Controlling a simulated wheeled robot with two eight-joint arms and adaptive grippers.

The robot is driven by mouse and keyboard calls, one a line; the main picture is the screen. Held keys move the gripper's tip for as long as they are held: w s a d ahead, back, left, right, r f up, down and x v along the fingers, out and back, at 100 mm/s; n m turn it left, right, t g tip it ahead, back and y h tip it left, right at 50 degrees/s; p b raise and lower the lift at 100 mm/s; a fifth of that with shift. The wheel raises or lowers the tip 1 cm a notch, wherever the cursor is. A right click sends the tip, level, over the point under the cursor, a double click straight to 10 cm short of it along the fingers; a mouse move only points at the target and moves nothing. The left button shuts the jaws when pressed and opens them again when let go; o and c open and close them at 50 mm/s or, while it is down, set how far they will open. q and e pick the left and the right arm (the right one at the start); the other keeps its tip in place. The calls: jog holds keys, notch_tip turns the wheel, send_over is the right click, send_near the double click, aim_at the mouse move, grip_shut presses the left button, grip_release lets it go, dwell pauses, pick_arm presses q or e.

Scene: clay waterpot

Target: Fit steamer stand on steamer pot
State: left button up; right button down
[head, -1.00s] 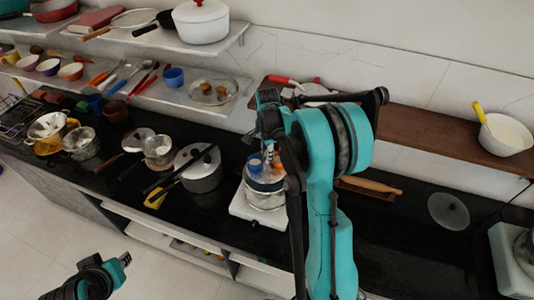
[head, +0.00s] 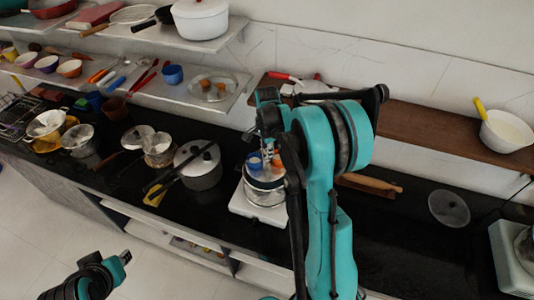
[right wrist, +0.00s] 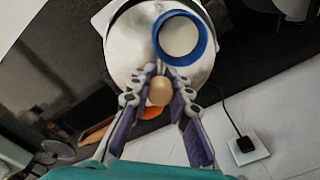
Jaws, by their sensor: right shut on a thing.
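The steamer pot (head: 265,196) is a silver pot on a white burner near the counter's front edge. The steamer stand (right wrist: 185,72) is a pale round plate just over the pot's mouth, bearing a blue-rimmed cup (right wrist: 180,38) and an orange piece (right wrist: 151,112). I cannot tell whether plate and pot touch. My right gripper (right wrist: 159,84) points down at the plate, its fingers closed around a beige round-topped piece (right wrist: 159,92) at the stand's middle. It also shows in the head view (head: 268,154). My left gripper (head: 126,257) is off the counter, lower left, its jaw state unclear.
A lidded pot (head: 200,168) with dark-handled utensils stands left of the burner (head: 250,210). A rolling pin (head: 370,186) and a glass lid (head: 449,209) lie to the right. A wooden shelf (head: 420,135) runs behind my right arm.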

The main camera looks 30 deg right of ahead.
aim_at(267, 164)
jog(key=shift+f, duration=0.2)
jog(key=shift+f+b, duration=0.25)
jog(key=shift+b, duration=0.2)
jog(key=shift+f, duration=0.1)
dwell(0.3)
jog(key=shift+f+b, duration=1)
jog(key=shift+f, duration=0.1)
jog(key=shift+f, duration=0.2)
jog(key=shift+f+b, duration=1.2)
jog(key=shift+f, duration=0.1)
jog(key=shift+f, duration=0.1)
jog(key=shift+f+b, duration=1.3)
jog(key=shift+f, duration=0.1)
jog(key=shift+f, duration=0.15)
